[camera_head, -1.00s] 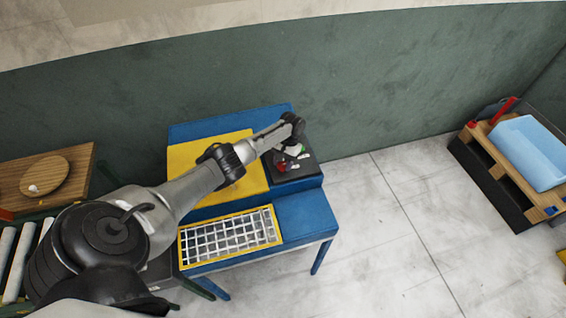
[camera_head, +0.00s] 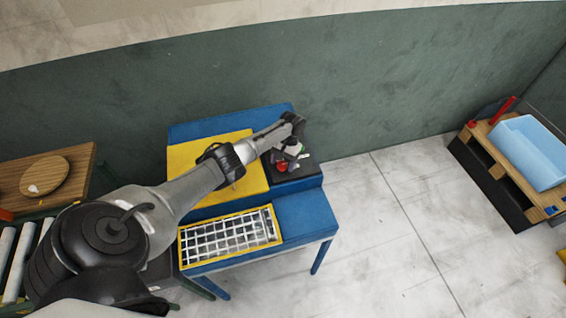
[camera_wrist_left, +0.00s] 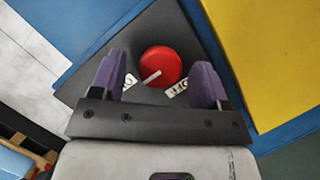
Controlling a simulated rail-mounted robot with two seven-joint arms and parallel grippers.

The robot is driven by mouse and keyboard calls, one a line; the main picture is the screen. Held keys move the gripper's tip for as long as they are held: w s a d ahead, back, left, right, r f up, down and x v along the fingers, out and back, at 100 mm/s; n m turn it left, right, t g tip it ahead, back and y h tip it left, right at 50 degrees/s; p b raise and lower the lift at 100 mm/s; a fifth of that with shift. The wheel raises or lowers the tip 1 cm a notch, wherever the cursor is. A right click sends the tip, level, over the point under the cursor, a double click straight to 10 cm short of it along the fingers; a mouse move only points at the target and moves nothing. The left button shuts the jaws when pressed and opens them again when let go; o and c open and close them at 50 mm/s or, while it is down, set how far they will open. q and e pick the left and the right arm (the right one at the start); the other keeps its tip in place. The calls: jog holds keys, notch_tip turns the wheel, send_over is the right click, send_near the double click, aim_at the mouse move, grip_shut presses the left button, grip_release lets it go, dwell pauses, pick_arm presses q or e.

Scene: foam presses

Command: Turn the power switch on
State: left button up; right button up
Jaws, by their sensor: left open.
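The power switch is a round red knob (camera_wrist_left: 161,66) with a white pointer line, on a black panel (camera_wrist_left: 140,35). The pointer angles toward the lower left of the wrist view, near the left of two white labels, which are partly hidden. My left gripper (camera_wrist_left: 158,78) is open, its purple fingers on either side of the knob with gaps between. I cannot tell how far above the panel the fingertips are. In the head view the red knob (camera_head: 282,167) shows at the hand, and the left gripper (camera_head: 291,158) is over the black panel. My right gripper is out of view.
The panel sits on a blue bench (camera_head: 305,208) with a yellow plate (camera_head: 245,191) and a yellow-framed grid (camera_head: 230,237). A green wall (camera_head: 330,80) stands behind. A pallet with a light blue block (camera_head: 530,152) is at right. The floor between is clear.

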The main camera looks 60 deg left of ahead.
pick_arm(q)
jog(key=b+v, duration=0.1)
jog(key=v, duration=1.2)
jog(key=shift+r, duration=0.3)
jog(key=shift+w+a, duration=0.1)
